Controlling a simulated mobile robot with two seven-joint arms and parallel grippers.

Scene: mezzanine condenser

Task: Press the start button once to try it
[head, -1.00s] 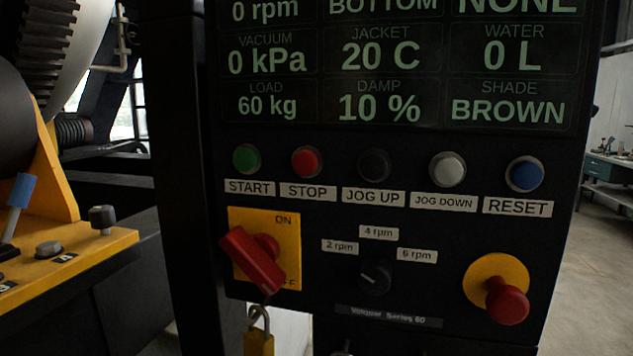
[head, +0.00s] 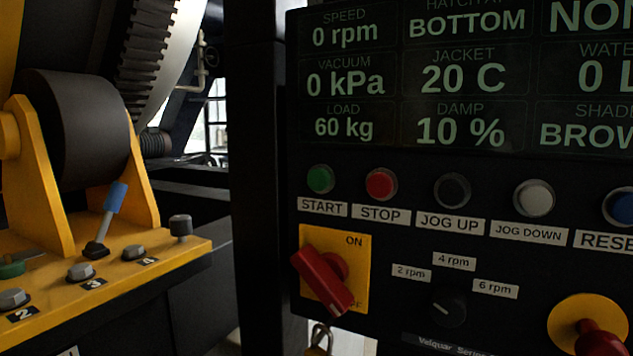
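The green start button (head: 320,179) is at the left end of the button row on the black control panel, above a white START label (head: 322,208). Nothing touches or covers it. The panel's screen (head: 420,85) reads 0 rpm, 0 kPa, 60 kg, 20 C, 10 % and BOTTOM. Below the start button, a red rotary handle (head: 325,281) sits slanted on a yellow plate marked ON at the top. A padlock (head: 319,340) hangs below that plate, cut off by the lower edge. Neither of my grippers is in view.
Right of start are the red stop button (head: 381,184), a black jog up button (head: 452,190), a white jog down button (head: 534,198) and a blue reset button (head: 622,207). A red mushroom button (head: 600,338) is lower right.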

